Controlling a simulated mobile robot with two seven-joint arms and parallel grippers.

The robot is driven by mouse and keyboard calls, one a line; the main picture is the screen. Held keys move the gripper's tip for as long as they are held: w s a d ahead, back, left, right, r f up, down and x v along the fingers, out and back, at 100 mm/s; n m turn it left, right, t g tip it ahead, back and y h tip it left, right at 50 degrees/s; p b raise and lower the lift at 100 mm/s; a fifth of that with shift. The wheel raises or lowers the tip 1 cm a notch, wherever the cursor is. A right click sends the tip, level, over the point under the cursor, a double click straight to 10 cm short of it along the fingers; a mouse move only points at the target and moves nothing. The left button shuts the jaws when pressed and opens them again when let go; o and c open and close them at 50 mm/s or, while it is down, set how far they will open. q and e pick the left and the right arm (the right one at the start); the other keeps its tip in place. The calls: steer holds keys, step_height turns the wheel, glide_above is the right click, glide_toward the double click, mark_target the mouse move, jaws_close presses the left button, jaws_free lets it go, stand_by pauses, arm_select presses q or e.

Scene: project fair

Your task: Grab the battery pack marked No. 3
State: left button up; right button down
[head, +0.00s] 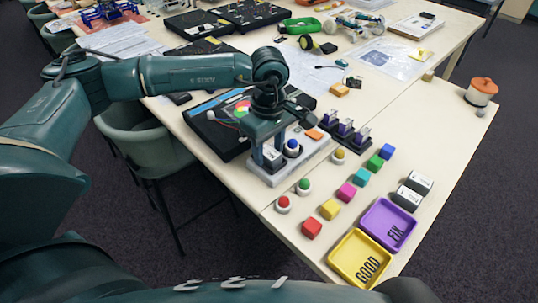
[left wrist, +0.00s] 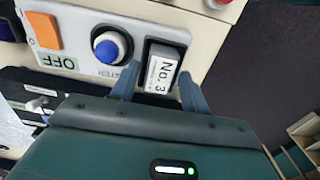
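The battery pack marked No. 3 (left wrist: 162,68) is a dark block with a white label. It sits at one end of a white tester (left wrist: 88,62) with a blue knob and an orange switch beside an OFF label. In the head view the pack (head: 272,156) shows partly between the fingers of my left gripper (head: 267,152). In the left wrist view the fingers of that gripper (left wrist: 158,92) are apart, one on each side of the pack's near end, with a gap visible on the left side. My right gripper is not in view.
Two similar dark packs with white labels (head: 406,198) (head: 419,182) lie at the right. A yellow GOOD tray (head: 335,262) and a purple FIX tray (head: 411,230) are at the near corner. Coloured cubes, push buttons (head: 304,186) and a dark purple-topped rack (head: 344,130) stand close by.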

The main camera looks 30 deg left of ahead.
arm_select(q)
steer(key=c, duration=0.8)
